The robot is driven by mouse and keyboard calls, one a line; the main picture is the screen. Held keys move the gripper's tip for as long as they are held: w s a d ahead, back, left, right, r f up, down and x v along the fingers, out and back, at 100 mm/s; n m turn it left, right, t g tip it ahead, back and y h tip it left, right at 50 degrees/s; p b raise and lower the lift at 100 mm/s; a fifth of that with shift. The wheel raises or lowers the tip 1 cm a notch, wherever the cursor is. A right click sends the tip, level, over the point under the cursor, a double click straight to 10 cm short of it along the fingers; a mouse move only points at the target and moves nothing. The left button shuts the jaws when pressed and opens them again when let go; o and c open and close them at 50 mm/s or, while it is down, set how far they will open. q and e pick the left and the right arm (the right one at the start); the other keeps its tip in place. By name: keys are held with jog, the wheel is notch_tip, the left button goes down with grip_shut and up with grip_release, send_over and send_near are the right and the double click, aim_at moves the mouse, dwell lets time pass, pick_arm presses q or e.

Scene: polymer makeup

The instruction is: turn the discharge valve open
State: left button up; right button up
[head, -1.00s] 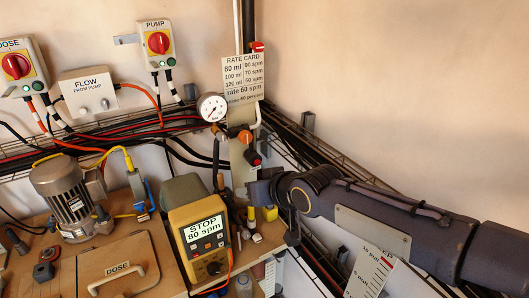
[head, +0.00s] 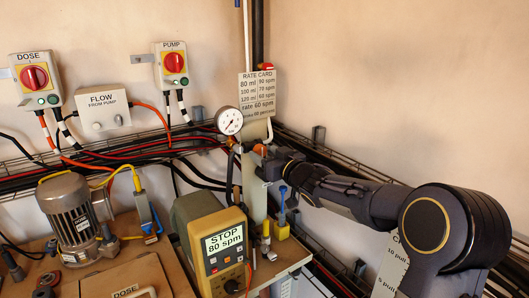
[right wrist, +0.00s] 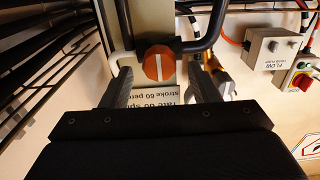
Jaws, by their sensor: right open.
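The discharge valve shows as a round orange knob (right wrist: 158,62) with a pale line across it, on a pale post in the right wrist view. In the head view only a bit of orange (head: 258,149) shows beside my right gripper, which hides most of it. My right gripper (right wrist: 161,82) is open, its two dark fingers apart on either side of the knob. The knob lies near the fingertips, and I see no finger closed on it. In the head view the gripper (head: 268,160) is at the post below the rate card (head: 258,95). My left gripper is not in view.
A pressure gauge (head: 229,121) sits just left of the valve. The yellow pump controller (head: 215,250) reads STOP 80 spm below. A blue-handled item (head: 282,205) stands under my gripper. Cable trays run along both walls. A dark bent pipe (right wrist: 207,35) passes close to one finger.

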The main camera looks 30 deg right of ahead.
jog(key=shift+w+a, duration=0.1)
jog(key=shift+w, duration=0.8)
